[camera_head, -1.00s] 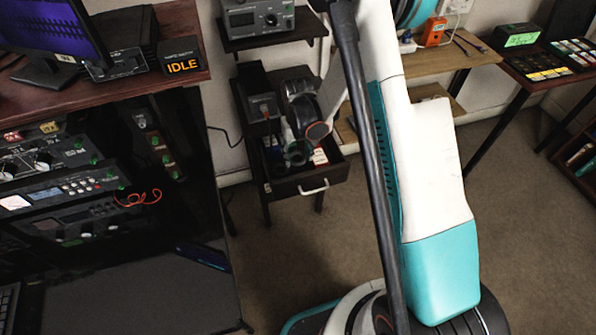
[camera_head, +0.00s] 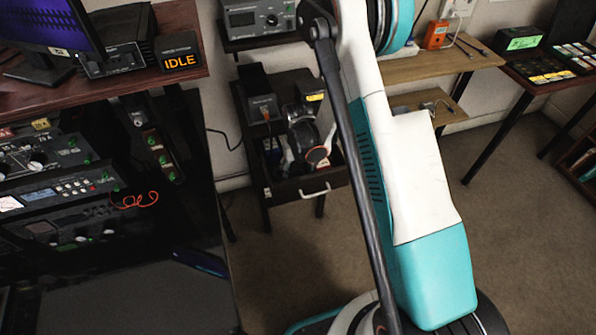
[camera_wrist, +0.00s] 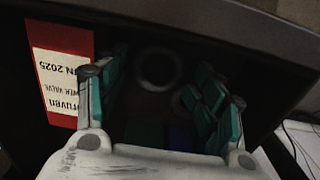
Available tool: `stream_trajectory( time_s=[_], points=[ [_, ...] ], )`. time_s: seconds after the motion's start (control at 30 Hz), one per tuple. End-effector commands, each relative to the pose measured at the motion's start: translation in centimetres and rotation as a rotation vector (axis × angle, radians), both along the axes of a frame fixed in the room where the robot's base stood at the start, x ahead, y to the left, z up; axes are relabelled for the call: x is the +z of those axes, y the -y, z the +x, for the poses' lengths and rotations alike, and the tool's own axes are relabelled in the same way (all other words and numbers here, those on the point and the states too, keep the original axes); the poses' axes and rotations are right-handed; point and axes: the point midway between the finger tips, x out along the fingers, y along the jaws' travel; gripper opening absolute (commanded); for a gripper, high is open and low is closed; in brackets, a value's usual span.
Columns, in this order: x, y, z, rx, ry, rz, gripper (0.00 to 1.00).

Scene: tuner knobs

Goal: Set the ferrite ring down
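A dark grey ring (camera_wrist: 139,70), which looks like the ferrite ring, lies beyond my fingertips in the dim drawer in the wrist view. A second, smaller round shape sits just to its lower right, partly hidden by the right finger. My gripper (camera_wrist: 162,88) is open, with its teal-padded fingers wide apart and no object clearly held between them. In the head view, my wrist is over the open drawer (camera_head: 285,190) and hides most of its inside; the ring cannot be made out there.
A red and white labelled box (camera_wrist: 62,75) lies beside my left finger in the wrist view. The drawer's front wall has a white handle (camera_head: 314,192). A black device (camera_head: 262,105) stands on the cabinet left of my wrist.

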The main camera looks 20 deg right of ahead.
Motion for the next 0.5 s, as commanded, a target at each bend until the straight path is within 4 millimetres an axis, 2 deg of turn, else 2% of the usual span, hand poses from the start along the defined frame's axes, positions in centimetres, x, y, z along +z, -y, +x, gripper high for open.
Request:
stream_trajectory(
  time_s=[0.37,0.5],
  points=[
    [0.0,0.1,0.0,-0.001,0.001,-0.002,0.58],
    [0.9,0.1,0.0,-0.001,0.001,-0.001,0.58]
  ],
)
